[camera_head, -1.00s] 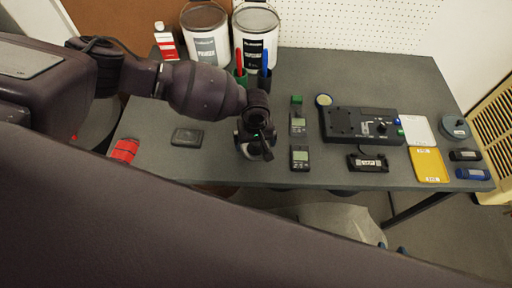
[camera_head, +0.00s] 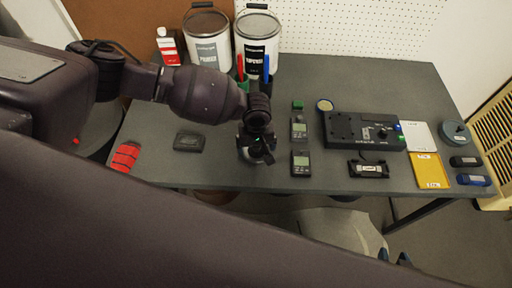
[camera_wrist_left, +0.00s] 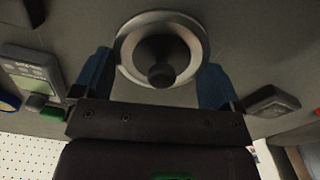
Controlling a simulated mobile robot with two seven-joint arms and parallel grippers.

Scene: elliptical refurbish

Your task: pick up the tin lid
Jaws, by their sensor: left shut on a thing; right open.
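The tin lid (camera_wrist_left: 160,48) shows in the left wrist view as a round metal disc with a pale rim and a dark knob in its middle. The blue fingers of my left gripper (camera_wrist_left: 155,82) stand on either side of it and are shut on it. In the head view my left gripper (camera_head: 258,153) points down at the table's front middle and hides most of the lid. I cannot tell whether the lid touches the table. My right gripper (camera_head: 394,257) shows only dark blue fingertips, apart and empty, below the table's front edge.
On the table (camera_head: 225,165) two meters (camera_head: 301,163) stand just right of my left gripper, with a black device (camera_head: 360,128) beyond. A dark flat box (camera_head: 189,141) lies to the left. Pens in a cup and two paint tins (camera_head: 257,42) stand behind.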

